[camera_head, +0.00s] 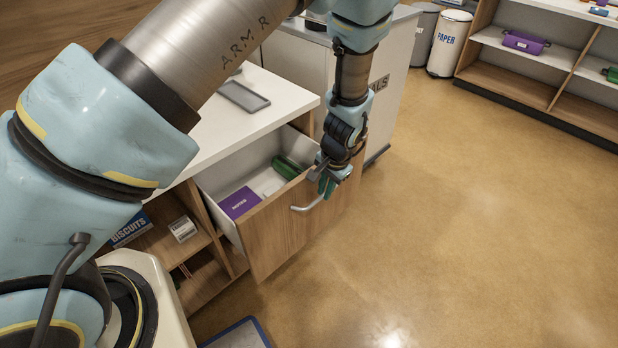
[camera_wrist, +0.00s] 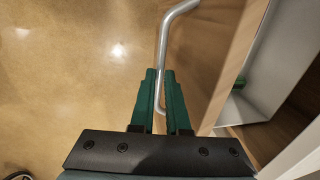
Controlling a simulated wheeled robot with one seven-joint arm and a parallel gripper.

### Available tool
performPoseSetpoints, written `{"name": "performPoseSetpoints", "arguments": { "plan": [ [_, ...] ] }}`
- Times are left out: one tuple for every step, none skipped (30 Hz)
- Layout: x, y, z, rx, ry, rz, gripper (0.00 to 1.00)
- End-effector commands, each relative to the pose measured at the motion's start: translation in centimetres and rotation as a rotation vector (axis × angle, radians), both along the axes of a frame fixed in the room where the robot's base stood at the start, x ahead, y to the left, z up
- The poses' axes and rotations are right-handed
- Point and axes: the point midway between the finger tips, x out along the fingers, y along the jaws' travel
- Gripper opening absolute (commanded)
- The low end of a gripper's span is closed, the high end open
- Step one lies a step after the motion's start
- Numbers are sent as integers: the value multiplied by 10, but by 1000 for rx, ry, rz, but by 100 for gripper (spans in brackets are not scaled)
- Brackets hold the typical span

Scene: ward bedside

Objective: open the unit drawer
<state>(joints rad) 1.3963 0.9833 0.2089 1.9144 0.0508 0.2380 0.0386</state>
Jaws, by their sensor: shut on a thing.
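The unit drawer (camera_head: 282,222) has a wooden front and stands pulled out from the white-topped unit (camera_head: 262,84). Its inside shows from above, with a purple notes item (camera_head: 239,203) and a green object (camera_head: 287,167) in it. The drawer's metal handle (camera_head: 307,204) is a bent bar on the front. My gripper (camera_head: 326,184) is at the right end of this handle. In the wrist view, my gripper's green fingers (camera_wrist: 165,92) are on either side of the handle bar (camera_wrist: 163,50), shut on it.
Open shelves under the unit hold a biscuits box (camera_head: 131,230) and a small white box (camera_head: 183,229). A grey tray (camera_head: 243,96) lies on the unit top. A blue-edged mat (camera_head: 240,334) lies on the floor below. The floor (camera_head: 460,230) right of the drawer is clear.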

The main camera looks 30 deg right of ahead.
Motion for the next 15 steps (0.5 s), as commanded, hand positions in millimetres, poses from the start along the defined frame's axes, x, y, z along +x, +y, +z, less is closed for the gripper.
{"name": "performPoseSetpoints", "arguments": {
  "plan": [
    [-8,-2,0,0,0,-3,0],
    [-11,-3,0,0,0,-3,0],
    [-15,-4,0,-1,0,-2,0],
    [-18,-4,0,-1,0,-2,0],
    [-20,-5,0,-1,0,-2,0],
    [-23,-5,0,-1,0,-1,0],
    [-25,-5,0,-1,0,-1,0],
    [-26,-6,0,-1,0,0,0],
    [-27,-6,0,-1,0,1,0],
    [-28,-6,0,-1,0,1,0],
    [-28,-6,1,-1,0,1,0],
    [-29,-6,1,-1,0,2,0],
    [-29,-6,1,-1,0,2,0],
    [-29,-6,1,-1,0,2,0],
    [-29,-6,1,-1,0,2,0]
  ]
}}
